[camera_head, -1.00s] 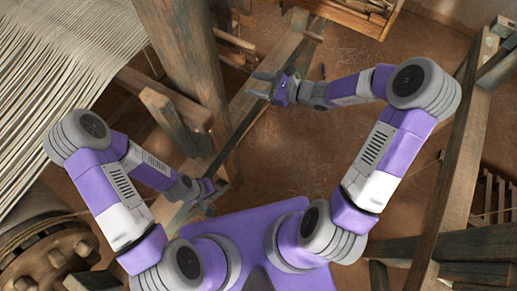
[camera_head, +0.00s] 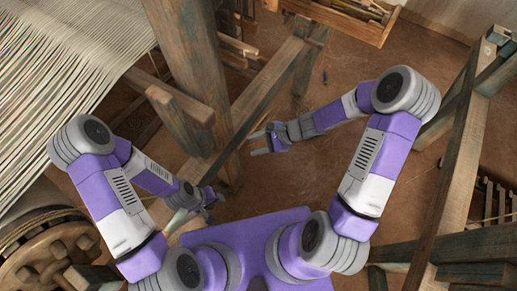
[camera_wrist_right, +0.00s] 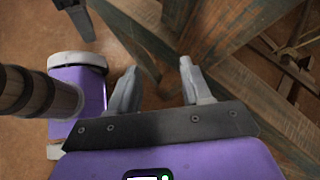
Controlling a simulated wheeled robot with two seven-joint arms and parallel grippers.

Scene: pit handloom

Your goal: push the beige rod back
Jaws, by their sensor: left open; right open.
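I cannot clearly pick out the beige rod. A pale rod-like piece (camera_head: 178,219) lies beside my left gripper in the head view, partly hidden by my left arm, and I cannot tell whether it is that rod. My left gripper (camera_head: 212,203) is open, low beside the foot of the wooden post. My right gripper (camera_head: 260,142) is open and empty, pointing left, just right of the long wooden beam (camera_head: 262,92). In the right wrist view, its two fingers (camera_wrist_right: 156,82) stand apart with wooden beams beyond them.
Pale warp threads (camera_head: 60,70) fill the upper left. A thick wooden post (camera_head: 190,60) stands beside them. A toothed wooden wheel (camera_head: 50,255) is at lower left. A wooden tray (camera_head: 345,22) is at the top.

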